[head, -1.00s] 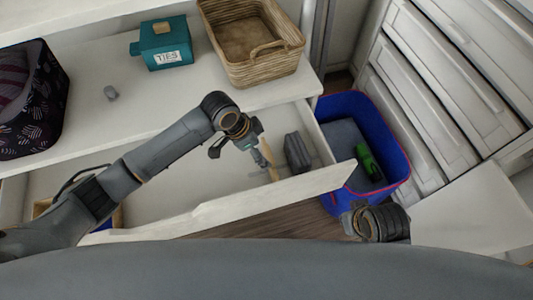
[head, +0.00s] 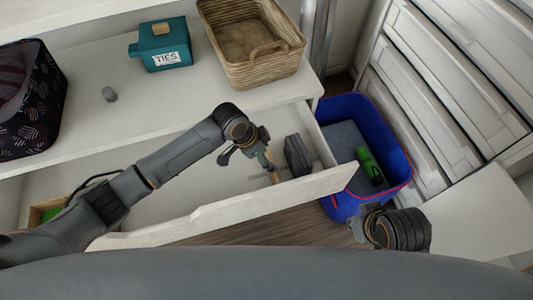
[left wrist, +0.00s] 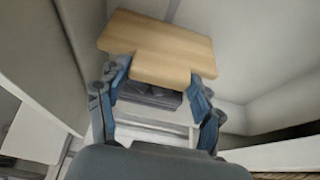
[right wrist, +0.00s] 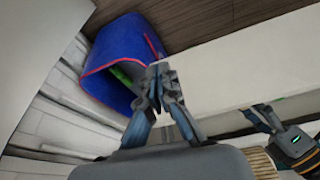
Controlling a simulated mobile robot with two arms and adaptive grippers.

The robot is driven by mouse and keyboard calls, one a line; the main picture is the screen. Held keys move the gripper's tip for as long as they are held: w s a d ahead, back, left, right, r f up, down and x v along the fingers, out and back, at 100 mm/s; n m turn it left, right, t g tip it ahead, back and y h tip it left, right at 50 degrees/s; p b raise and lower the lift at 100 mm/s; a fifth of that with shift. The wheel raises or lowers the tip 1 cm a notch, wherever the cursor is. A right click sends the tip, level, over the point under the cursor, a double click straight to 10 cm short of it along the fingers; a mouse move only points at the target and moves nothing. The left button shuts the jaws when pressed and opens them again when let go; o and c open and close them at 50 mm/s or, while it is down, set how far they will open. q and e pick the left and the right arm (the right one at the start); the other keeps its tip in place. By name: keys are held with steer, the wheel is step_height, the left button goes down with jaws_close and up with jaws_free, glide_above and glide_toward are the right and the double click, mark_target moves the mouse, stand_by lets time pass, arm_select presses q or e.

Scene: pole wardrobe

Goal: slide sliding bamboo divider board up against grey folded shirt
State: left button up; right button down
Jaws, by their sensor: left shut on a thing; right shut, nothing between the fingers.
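The bamboo divider board (left wrist: 158,42) is a light wooden panel with a narrower tab. It stands in the open drawer, and only a bit of it (head: 273,177) shows under my left gripper in the head view. My left gripper (head: 267,163) is shut on the board's tab; its fingers (left wrist: 158,75) lie either side of it. The grey folded shirt (head: 297,155) is a dark bundle just right of the board, with a small gap seeming to remain. It shows partly behind the board in the left wrist view (left wrist: 150,96). My right gripper (right wrist: 162,76) is shut and empty outside the drawer.
The drawer's front panel (head: 230,208) runs below the left gripper. A blue bin (head: 352,108) with a green item stands right of the drawer. A wicker basket (head: 236,72), teal ties box (head: 165,58) and dark patterned bin (head: 30,125) sit on the shelf above.

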arm_select(q)
steer(key=shift+c, duration=1.4)
steer(key=d, duration=0.2)
steer(key=w+d, duration=0.1)
steer(key=d, duration=0.1)
steer(key=shift+w, duration=0.15)
steer(key=o, duration=1.7)
steer(key=shift+a, duration=0.1)
steer(key=v, duration=1.2)
